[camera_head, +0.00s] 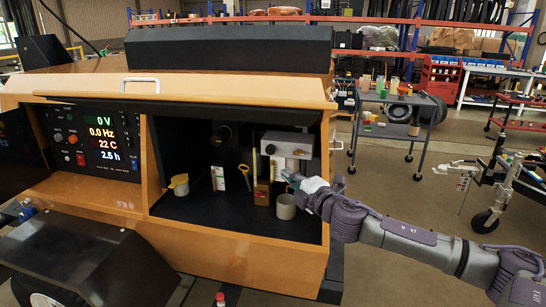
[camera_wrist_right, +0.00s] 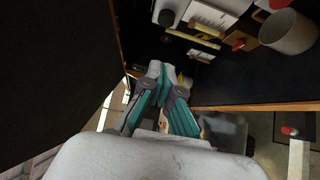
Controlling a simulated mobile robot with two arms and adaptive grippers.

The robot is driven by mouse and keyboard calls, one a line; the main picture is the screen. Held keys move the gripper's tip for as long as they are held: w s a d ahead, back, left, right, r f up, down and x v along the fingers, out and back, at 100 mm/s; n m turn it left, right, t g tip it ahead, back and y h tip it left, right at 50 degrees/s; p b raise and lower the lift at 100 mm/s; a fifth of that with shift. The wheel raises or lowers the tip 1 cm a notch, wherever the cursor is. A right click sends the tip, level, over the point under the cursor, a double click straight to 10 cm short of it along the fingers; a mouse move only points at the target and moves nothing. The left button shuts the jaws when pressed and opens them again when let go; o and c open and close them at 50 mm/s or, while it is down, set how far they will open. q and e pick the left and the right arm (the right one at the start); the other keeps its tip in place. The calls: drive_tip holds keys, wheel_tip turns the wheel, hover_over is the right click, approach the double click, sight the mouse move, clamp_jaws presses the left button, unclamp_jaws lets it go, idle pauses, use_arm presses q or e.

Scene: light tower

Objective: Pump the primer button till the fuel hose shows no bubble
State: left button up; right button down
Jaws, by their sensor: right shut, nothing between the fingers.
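The open compartment (camera_head: 170,140) of the orange machine holds a pale grey block (camera_head: 290,143) with small round fittings on its front. I cannot tell for sure which fitting is the primer button. A thin pale upright strip (camera_head: 255,166) left of the block may be the fuel hose; it is too small to show any bubble. My right gripper (camera_head: 288,176) is just below the block, above a grey cup (camera_head: 285,207). In the wrist view its teal fingertips (camera_wrist_right: 167,80) are together and empty, with the cup (camera_wrist_right: 288,33) at the upper right. My left gripper is not in view.
The lit control panel (camera_head: 95,145) reads 0 V. The compartment's right wall is close to my right arm.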

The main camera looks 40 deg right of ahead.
drive_tip(key=p, duration=0.4)
approach(266, 151)
drive_tip(key=w+a, duration=0.3)
drive_tip(key=w, duration=0.1)
drive_tip(key=shift+w+d, duration=0.5)
drive_tip(key=shift+d, duration=0.35)
drive_tip(key=shift+w+d, duration=0.55)
drive_tip(key=shift+d, duration=0.35)
